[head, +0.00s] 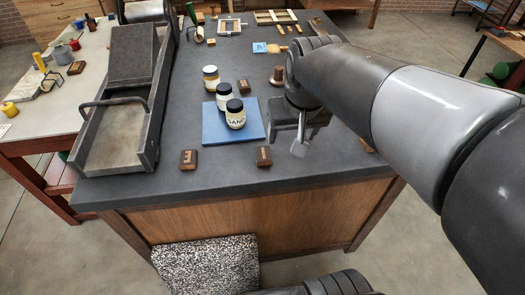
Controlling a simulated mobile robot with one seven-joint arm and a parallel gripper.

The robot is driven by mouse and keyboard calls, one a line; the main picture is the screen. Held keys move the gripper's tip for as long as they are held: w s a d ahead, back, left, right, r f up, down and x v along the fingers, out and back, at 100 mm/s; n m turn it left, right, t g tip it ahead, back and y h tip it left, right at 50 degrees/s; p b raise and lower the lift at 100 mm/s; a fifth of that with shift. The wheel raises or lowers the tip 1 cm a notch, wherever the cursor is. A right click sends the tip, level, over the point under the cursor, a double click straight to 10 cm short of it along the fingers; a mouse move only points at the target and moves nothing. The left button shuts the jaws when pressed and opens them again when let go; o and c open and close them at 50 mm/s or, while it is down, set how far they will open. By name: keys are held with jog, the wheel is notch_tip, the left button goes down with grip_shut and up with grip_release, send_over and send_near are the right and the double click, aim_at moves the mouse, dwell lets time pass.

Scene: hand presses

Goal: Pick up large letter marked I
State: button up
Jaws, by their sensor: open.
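Several dark wooden letter blocks with pale marks lie in the head view. One block (188,159) is near the front edge of the dark table, at left. Another block (264,156) lies to its right, near the same edge. Their marks are too small to read surely, so I cannot tell which is the letter I. My gripper (290,140) is open and above the table's right front part, to the right of the second block and apart from it. A further block (369,147) is partly hidden behind my arm.
A blue pad (211,133) carries white jars (235,120). A yellow-labelled jar (211,78) and a brown spool-like piece (277,75) stand behind. A grey press (120,110) fills the table's left side. The front strip between the two blocks is clear.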

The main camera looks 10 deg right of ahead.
aim_at(263, 153)
jog(key=w+a+f+g, duration=0.35)
jog(key=w+f, duration=0.35)
jog(key=w, duration=0.4)
jog(key=f, duration=1.1)
jog(key=shift+w+a+f, duration=0.1)
jog(key=shift+w+a, duration=0.2)
jog(key=shift+a, duration=0.05)
jog(key=shift+c, duration=0.6)
jog(key=c, duration=0.9)
jog(key=shift+c, duration=0.2)
